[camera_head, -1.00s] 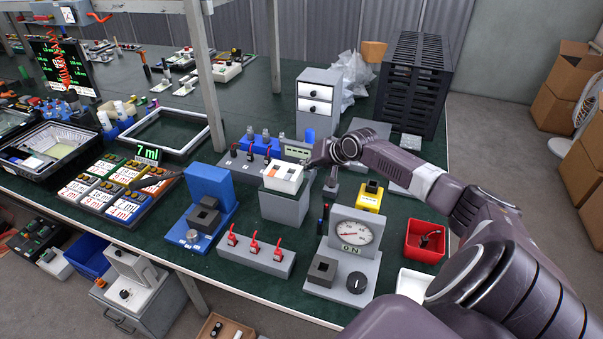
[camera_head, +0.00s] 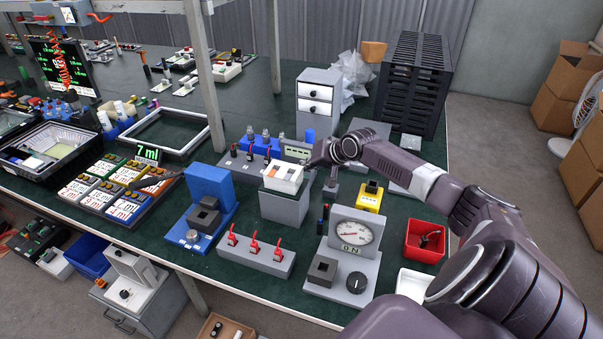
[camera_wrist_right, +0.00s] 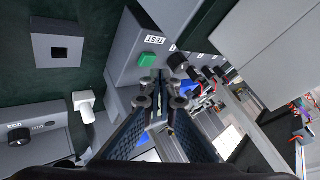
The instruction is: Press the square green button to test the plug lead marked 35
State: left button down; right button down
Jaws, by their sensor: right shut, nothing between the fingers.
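The square green button (camera_wrist_right: 151,60) is on a grey housing beside a white TEST label (camera_wrist_right: 156,40) in the right wrist view. My right gripper (camera_wrist_right: 160,78) is shut and empty. Its fingertips lie just below the button in that picture; whether they touch it I cannot tell. In the head view the right gripper (camera_head: 314,162) is at the right end of the long grey test unit (camera_head: 238,165), which carries several leads and a small display (camera_head: 297,151). The button is hidden there. I cannot read a mark 35 on any lead. My left gripper is not in view.
A grey box with a white-framed top (camera_head: 284,205) stands right in front of the test unit. A dial gauge (camera_head: 352,234), yellow block (camera_head: 370,195) and red tray (camera_head: 425,240) are nearby. A drawer unit (camera_head: 318,100) and black rack (camera_head: 414,85) stand behind.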

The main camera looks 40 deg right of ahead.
jog(key=shift+f, duration=0.15)
jog(key=shift+f, duration=0.25)
jog(key=shift+f, duration=0.55)
dwell(1.0)
jog(key=shift+r, duration=0.15)
jog(key=shift+r+p, duration=0.75)
jog(key=shift+p, duration=0.25)
notch_tip(320, 180, up, 5)
jog(key=p, duration=0.5)
jog(key=shift+r, duration=0.1)
